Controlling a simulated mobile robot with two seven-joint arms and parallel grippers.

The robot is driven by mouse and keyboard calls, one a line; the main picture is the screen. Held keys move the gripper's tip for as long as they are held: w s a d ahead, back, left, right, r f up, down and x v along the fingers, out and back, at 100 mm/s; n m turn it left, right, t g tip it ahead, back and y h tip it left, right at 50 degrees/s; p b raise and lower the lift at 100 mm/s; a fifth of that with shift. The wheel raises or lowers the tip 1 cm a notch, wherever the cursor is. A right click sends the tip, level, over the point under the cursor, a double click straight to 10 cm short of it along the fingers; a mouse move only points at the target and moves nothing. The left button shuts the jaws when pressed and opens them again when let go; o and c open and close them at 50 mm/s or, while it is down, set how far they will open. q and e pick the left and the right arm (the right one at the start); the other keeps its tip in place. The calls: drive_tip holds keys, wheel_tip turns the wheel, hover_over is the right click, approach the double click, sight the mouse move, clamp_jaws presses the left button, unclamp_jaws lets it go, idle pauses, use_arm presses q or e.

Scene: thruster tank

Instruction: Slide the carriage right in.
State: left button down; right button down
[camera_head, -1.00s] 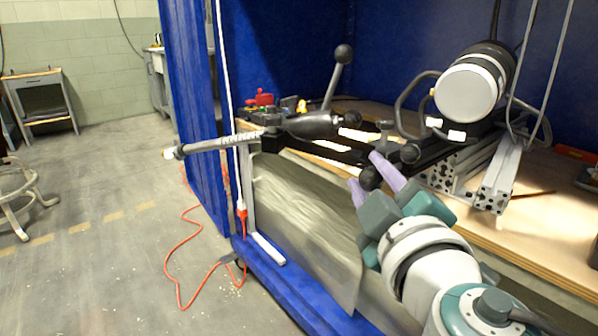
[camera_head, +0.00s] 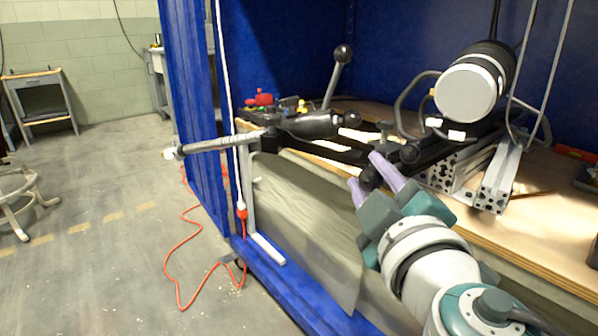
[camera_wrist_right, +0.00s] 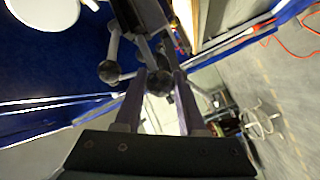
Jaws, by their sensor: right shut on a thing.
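My right gripper (camera_head: 368,177) is shut on a round black knob (camera_head: 369,178) at the front of a dark sliding assembly, which I take to be the carriage (camera_head: 425,148). In the right wrist view the knob (camera_wrist_right: 158,82) sits between the two purple fingers. The carriage lies along the bench beside the aluminium profiles (camera_head: 497,178). The fingers partly hide the knob, and the link between knob and carriage is hard to make out. My left gripper is not in view.
A lever with a black ball (camera_head: 343,54) rises behind. A grey rod (camera_head: 215,144) sticks out left past the bench (camera_head: 540,235). Blue walls (camera_head: 420,35) enclose the back. An orange cord (camera_head: 185,240) lies on the floor.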

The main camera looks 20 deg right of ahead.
sight(442, 156)
drive_tip(key=shift+d, duration=0.1)
drive_tip(key=shift+w+d+f, duration=0.1)
drive_tip(key=shift+d, duration=0.15)
drive_tip(key=w+d+b, duration=0.1)
drive_tip(key=d, duration=0.3)
drive_tip(key=w+d+b, duration=0.2)
drive_tip(key=d, duration=0.3)
drive_tip(key=w+d+b, duration=0.1)
drive_tip(key=w+d, duration=0.1)
drive_tip(key=d, duration=0.2)
drive_tip(key=shift+w+d+b, duration=0.25)
drive_tip(key=shift+b, duration=0.05)
drive_tip(key=shift+d, duration=0.15)
drive_tip(key=c, duration=0.9)
unclamp_jaws()
drive_tip(key=shift+o, duration=0.7)
drive_tip(key=shift+w+d, duration=0.1)
drive_tip(key=shift+d, duration=0.05)
